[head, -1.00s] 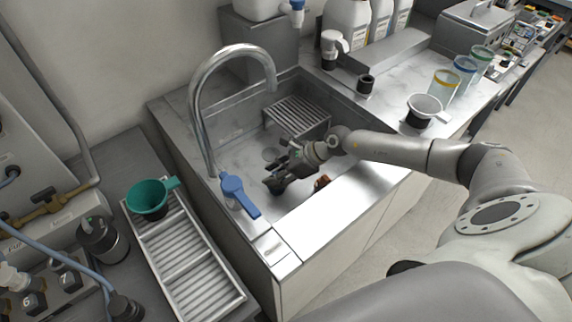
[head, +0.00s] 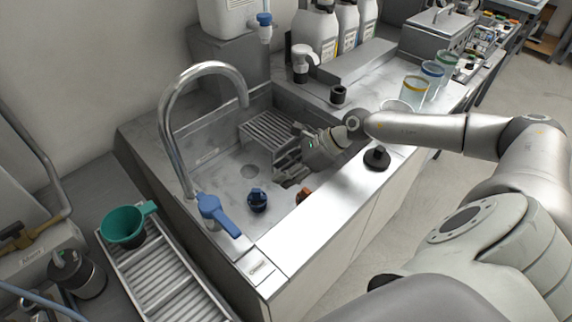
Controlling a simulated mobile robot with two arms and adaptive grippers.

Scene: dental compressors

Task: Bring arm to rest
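My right gripper (head: 284,168) is over the sink basin, at the end of my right arm, which reaches in from the right. Its fingers point left, look spread apart, and hold nothing that I can see. A dark blue and black knob-like part (head: 257,200) stands on the sink (head: 215,172) floor, left of and below the gripper in the picture, apart from it. My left gripper is not in view.
The curved tap (head: 170,125) with its blue lever (head: 217,212) stands left of the gripper. A small orange-brown piece (head: 303,194) is near the front wall. A black part (head: 377,158) sits on the front rim, near my forearm.

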